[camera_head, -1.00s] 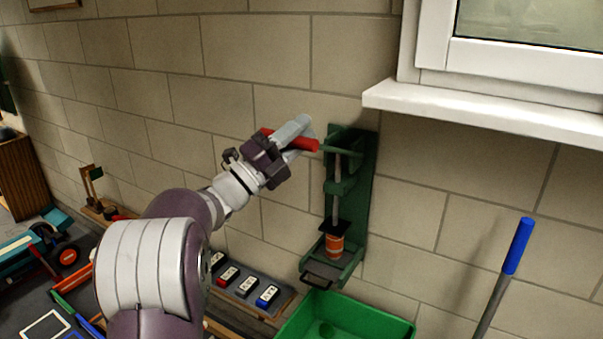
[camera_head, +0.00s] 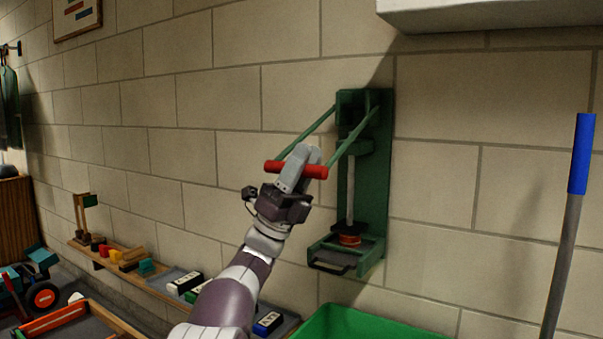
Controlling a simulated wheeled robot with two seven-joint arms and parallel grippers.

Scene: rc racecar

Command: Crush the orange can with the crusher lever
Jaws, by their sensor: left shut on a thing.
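The green can crusher (camera_head: 375,190) is fixed to the brick wall, right of centre. Its two green lever arms slope down and left to a red handle (camera_head: 315,171). My left gripper (camera_head: 297,165) is shut on the red handle near its middle. The orange can (camera_head: 349,240) sits in the crusher under the dark press plate (camera_head: 350,229) and shows only as a flat, short disc. My right gripper is not in view.
A green bin (camera_head: 365,325) stands below the crusher. A blue-handled pole (camera_head: 581,155) leans at the right. A wooden shelf (camera_head: 150,283) with small blocks runs along the wall at left. A white sill (camera_head: 470,14) juts out at the top right.

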